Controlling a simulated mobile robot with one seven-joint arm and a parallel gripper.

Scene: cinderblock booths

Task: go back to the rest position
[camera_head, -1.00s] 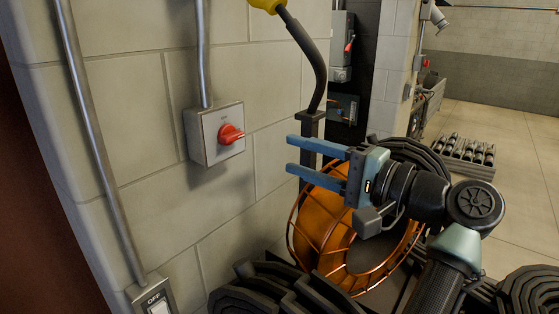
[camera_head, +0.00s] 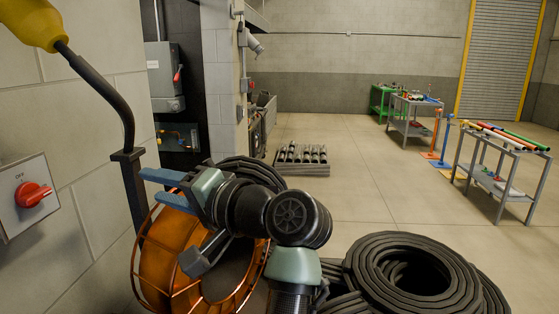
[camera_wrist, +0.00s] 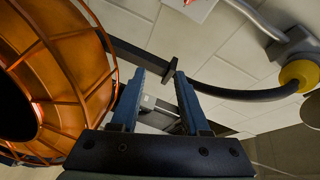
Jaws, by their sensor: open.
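My gripper (camera_head: 158,188) is in the left middle of the head view, with its blue fingers apart and nothing between them. The fingers point left toward the block wall, close to a dark upright post (camera_head: 131,190). In the wrist view my gripper (camera_wrist: 155,97) also shows open and empty, with the dark bar of the post beyond the fingertips. My arm is bent in front of an orange reel (camera_head: 163,262), which it partly hides. The orange reel also fills the left of the wrist view (camera_wrist: 62,75).
A red rotary switch (camera_head: 32,194) is on the wall at left. A yellow connector (camera_head: 34,22) hangs on a black cable above. Coiled black hoses (camera_head: 420,275) lie at lower right. Tables (camera_head: 500,148) stand farther right. Open floor (camera_head: 350,160) lies in the middle.

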